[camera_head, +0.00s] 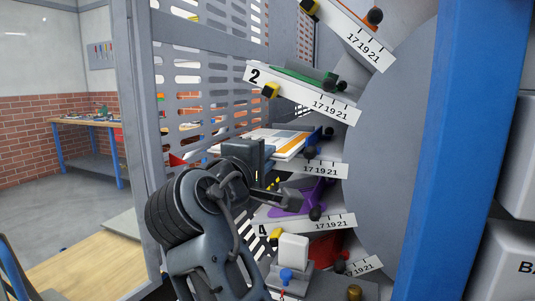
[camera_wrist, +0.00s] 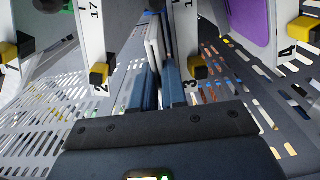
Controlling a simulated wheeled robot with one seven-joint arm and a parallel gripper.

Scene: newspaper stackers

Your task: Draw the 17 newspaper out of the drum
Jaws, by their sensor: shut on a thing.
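The drum (camera_head: 385,150) stands at the right, a big grey disc with numbered white shelf holders marked 17, 19 and 21. A newspaper (camera_head: 285,143) with a white and orange face lies between the holder marked 2 and the holder marked 4. My gripper (camera_wrist: 162,75) is shut on the newspaper; in the wrist view its pale edge (camera_wrist: 153,45) runs up between the blue-grey fingers. The newspaper is beside the holder marked 3 (camera_wrist: 184,35). In the head view my arm hides the near part of the newspaper and the fingertips.
Perforated grey panels (camera_head: 215,45) stand behind and left of the holders. A holder with a green shelf (camera_head: 305,76) is above, and one with a purple shelf (camera_head: 300,203) is below, both close to my gripper. A blue post (camera_head: 455,150) stands right. Open floor (camera_head: 60,210) lies at left.

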